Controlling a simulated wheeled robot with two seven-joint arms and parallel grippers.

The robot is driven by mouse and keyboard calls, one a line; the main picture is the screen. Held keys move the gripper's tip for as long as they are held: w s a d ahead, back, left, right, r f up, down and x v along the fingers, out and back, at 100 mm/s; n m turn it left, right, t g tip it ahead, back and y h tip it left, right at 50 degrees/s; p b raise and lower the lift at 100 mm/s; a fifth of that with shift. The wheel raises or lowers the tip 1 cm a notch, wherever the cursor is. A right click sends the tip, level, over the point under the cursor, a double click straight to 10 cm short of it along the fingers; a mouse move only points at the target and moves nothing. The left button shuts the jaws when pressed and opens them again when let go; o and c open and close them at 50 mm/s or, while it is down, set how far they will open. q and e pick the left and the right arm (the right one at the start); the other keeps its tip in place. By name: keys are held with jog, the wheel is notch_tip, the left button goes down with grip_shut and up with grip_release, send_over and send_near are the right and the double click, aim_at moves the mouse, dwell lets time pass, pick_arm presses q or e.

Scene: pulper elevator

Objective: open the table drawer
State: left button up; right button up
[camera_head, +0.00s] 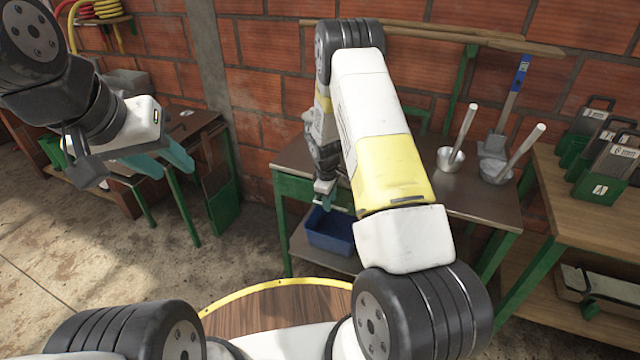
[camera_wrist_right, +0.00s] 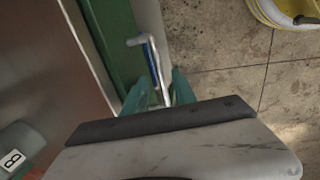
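The table (camera_head: 440,185) has a brown top and green frame and stands against the brick wall; its edge and green side also show in the right wrist view (camera_wrist_right: 75,90). A thin metal drawer handle (camera_wrist_right: 150,58) sticks out from the green front. My right gripper (camera_head: 328,200) is low at the table's front edge. In the right wrist view its teal fingers (camera_wrist_right: 164,80) are apart, with the handle running between them. The drawer front is mostly hidden by my right arm; I see no clear gap at it. My left gripper (camera_head: 165,160) is open and empty, far left of the table.
A blue bin (camera_head: 330,232) sits on the table's lower shelf. Metal cups with handles (camera_head: 450,158) and a blue-handled tool (camera_head: 510,90) are on top. A wooden bench (camera_head: 585,195) with metal-and-green boxes stands right. Another table (camera_head: 190,120) is left; concrete floor is free between.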

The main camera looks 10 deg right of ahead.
jog(key=shift+w+f, duration=0.1)
jog(key=shift+f, duration=0.15)
grip_shut()
dwell(1.4)
